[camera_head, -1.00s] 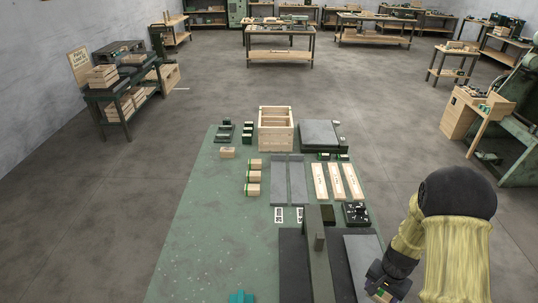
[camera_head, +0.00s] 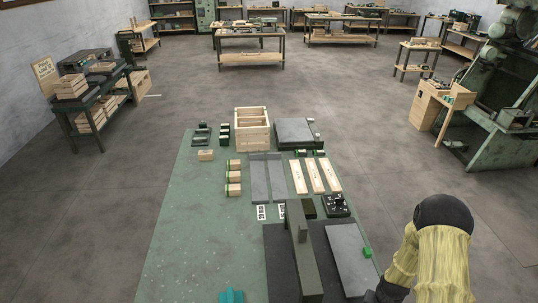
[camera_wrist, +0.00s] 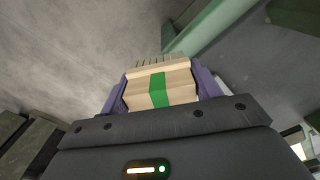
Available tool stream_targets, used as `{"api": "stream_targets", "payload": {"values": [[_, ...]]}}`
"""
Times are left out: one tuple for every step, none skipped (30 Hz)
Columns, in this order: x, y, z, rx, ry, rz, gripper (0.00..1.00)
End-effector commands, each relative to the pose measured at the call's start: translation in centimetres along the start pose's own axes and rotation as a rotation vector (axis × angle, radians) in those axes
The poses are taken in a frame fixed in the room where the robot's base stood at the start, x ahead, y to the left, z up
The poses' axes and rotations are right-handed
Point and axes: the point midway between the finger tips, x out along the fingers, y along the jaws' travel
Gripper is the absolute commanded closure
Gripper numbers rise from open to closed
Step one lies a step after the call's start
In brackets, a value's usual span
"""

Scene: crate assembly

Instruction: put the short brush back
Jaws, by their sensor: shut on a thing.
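My gripper (camera_wrist: 160,82) is shut on the short brush (camera_wrist: 160,92), a pale wooden block with a green band. Its bristles point away from my gripper in the wrist view. The purple fingers sit at both ends of the block. In the head view my arm reaches down at the bottom right, beside the table's right edge. The gripper is mostly cut off by the frame there, and I cannot make out the brush in it.
The green table (camera_head: 195,235) bears a wooden crate (camera_head: 252,146), pale slats (camera_head: 315,176), grey panels (camera_head: 258,178), blocks (camera_head: 234,177) and a black tray (camera_head: 336,205). A dark upright fixture (camera_head: 303,250) stands near the front. A small green piece (camera_head: 367,252) is at the right edge.

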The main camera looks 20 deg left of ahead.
Motion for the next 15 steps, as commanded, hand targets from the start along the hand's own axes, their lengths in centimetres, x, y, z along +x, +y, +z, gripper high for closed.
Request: {"api": "stream_targets", "payload": {"values": [[1.5,0.7,0.4,-0.007,-0.005,-0.001,0.66],[2.4,1.0,0.6,-0.013,-0.005,-0.001,0.66],[3.8,1.4,1.0,-0.023,-0.007,-0.002,0.66],[4.8,1.8,1.2,-0.03,-0.006,-0.003,0.66],[6.0,2.0,1.4,-0.037,-0.007,-0.004,0.66],[7.4,2.2,1.6,-0.044,-0.004,-0.005,0.66],[8.2,2.3,1.7,-0.048,-0.003,-0.005,0.66],[8.9,2.4,1.8,-0.052,-0.003,-0.006,0.66],[9.8,2.5,1.8,-0.055,-0.002,-0.006,0.66],[10.5,2.6,1.9,-0.057,-0.001,-0.006,0.66],[11.2,2.6,1.9,-0.058,-0.001,-0.006,0.66],[12.1,2.6,2.0,-0.06,-0.001,-0.006,0.66],[12.7,2.6,2.0,-0.06,0.0,-0.006,0.66],[13.4,2.7,2.0,-0.061,0.0,-0.006,0.66],[14.1,2.7,2.0,-0.062,0.0,-0.006,0.66]]}}
